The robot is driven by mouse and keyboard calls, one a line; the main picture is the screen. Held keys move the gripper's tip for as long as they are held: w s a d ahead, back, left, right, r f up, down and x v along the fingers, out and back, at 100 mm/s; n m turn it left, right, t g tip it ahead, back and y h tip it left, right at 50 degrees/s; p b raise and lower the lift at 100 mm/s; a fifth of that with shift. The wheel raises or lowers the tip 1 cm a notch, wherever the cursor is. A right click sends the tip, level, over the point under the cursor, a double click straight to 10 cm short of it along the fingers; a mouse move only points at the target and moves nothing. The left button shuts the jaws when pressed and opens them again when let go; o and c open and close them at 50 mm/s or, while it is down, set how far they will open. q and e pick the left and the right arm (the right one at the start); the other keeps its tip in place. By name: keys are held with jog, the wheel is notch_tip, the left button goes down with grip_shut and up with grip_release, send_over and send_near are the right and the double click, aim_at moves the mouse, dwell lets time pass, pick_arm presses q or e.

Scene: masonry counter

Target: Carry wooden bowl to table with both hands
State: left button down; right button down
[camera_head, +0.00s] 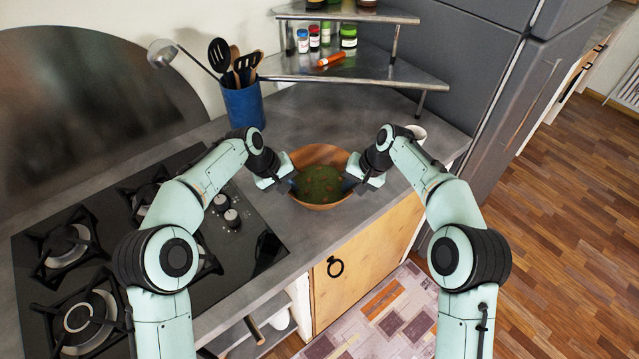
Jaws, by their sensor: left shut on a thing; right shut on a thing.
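The wooden bowl (319,154) is at the front of the grey counter, right of the stove, with a green filling that has reddish bits in it. My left gripper (287,184) is shut on the bowl's left rim. My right gripper (352,182) is shut on its right rim. The bowl looks level. I cannot tell whether its base touches the counter. The fingertips are partly hidden by the gripper bodies. No table shows in this view.
A black gas stove (140,240) lies to the left. A blue utensil holder (244,106) and a metal corner shelf (355,68) with jars stand behind. A white cup (416,133) sits right of my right gripper. A grey fridge (480,60) stands right; wooden floor (560,220) is open beyond.

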pick_arm(q)
jog(key=shift+r, duration=0.1)
pick_arm(e)
jog(key=shift+r, duration=0.1)
